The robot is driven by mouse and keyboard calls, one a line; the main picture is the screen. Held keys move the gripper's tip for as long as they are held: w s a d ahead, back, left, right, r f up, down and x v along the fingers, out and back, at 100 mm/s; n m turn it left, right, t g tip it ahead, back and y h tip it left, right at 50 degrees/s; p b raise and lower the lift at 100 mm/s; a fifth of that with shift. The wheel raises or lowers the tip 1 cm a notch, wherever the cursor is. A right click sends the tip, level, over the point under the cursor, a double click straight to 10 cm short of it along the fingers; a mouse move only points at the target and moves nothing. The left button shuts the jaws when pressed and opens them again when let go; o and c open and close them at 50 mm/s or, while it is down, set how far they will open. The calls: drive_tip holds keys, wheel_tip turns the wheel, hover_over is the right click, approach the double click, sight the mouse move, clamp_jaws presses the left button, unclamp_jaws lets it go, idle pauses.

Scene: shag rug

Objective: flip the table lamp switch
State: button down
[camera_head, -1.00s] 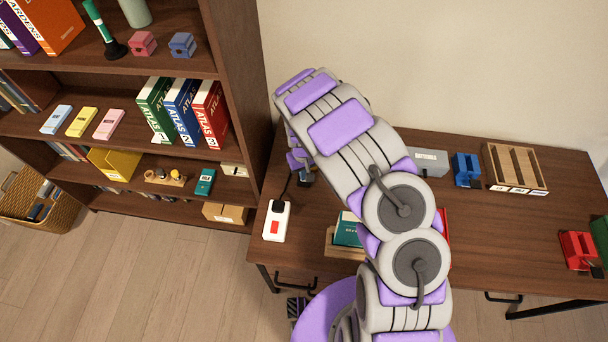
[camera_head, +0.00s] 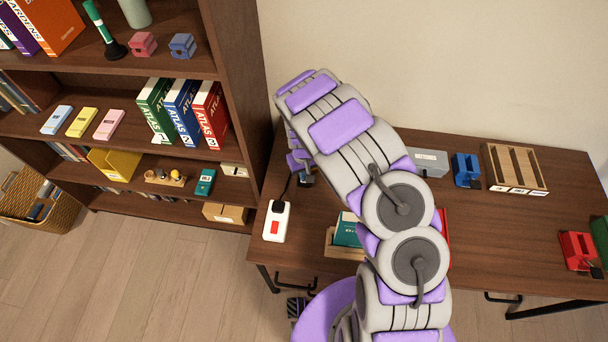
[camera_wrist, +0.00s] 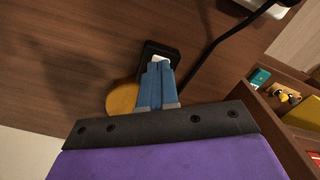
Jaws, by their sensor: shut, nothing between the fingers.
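A black switch box (camera_wrist: 172,54) with a pale rocker (camera_wrist: 160,61) lies on the brown desk in the wrist view. My gripper (camera_wrist: 158,66) has its blue fingers together and empty, with the tips over or against the rocker; I cannot tell if they touch it. The fingers cover part of the box. A round orange-yellow piece (camera_wrist: 122,98) sits beside the box, partly behind the fingers. A black cable (camera_wrist: 213,47) runs close to the box on its right. In the head view my arm hides most of this area. No lamp shade is recognisable.
A white power strip (camera_head: 276,222) with a red switch and black plug lies at the desk's left end. A bookshelf (camera_head: 240,90) stands left of the desk. A wooden tray (camera_head: 514,187) and a blue object (camera_head: 466,170) sit at the back right. The desk's right middle is clear.

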drive_tip(key=shift+r+p, duration=1.2)
drive_tip(key=shift+r, duration=2.1)
